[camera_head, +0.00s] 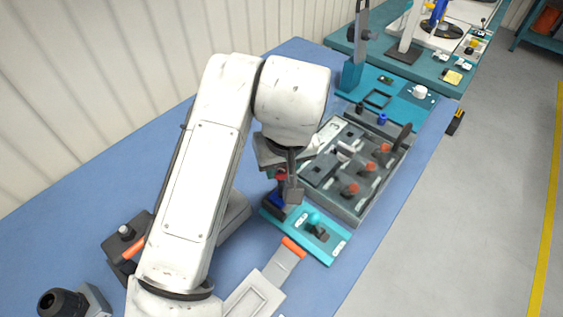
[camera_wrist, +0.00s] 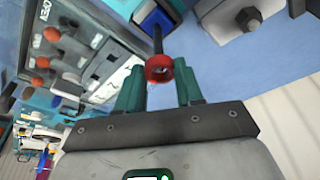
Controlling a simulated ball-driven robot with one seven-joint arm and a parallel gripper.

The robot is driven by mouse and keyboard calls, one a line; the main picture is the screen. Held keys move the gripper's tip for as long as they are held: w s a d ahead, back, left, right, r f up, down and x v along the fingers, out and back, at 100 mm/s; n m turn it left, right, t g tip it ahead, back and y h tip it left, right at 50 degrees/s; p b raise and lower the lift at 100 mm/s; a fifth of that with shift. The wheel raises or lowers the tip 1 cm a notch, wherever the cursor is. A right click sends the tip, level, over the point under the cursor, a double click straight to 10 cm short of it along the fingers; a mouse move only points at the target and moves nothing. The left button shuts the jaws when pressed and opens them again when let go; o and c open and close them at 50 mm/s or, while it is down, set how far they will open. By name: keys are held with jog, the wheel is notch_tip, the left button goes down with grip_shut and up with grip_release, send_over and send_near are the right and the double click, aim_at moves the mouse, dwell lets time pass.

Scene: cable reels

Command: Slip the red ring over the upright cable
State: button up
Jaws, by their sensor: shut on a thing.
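The red ring (camera_wrist: 159,69) sits between the fingertips of my gripper (camera_wrist: 160,76) in the wrist view. The teal fingers are shut on it. The dark upright cable (camera_wrist: 158,38) stands from a blue block (camera_wrist: 155,21) and meets the ring's far edge in this view. I cannot tell whether the ring is around the cable's tip or just in front of it. In the head view the red ring (camera_head: 281,174) shows above the blue block (camera_head: 277,199), beside my gripper (camera_head: 286,184). The cable is mostly hidden there.
A teal plate (camera_head: 334,248) with a teal knob lies just right of the block. A grey panel (camera_head: 350,208) with several orange knobs stands behind it. An orange-tipped tool (camera_head: 292,248) lies in front. The blue table (camera_head: 92,200) is mostly bare at the left.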

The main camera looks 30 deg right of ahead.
jog(key=shift+f, duration=0.15)
jog(key=shift+f+b, duration=0.6)
jog(key=shift+f, duration=0.1)
jog(key=o, duration=1.1)
jog(key=shift+r, duration=0.1)
jog(key=v, duration=1)
jog(key=shift+s+r, duration=0.2)
jog(key=shift+r, duration=0.05)
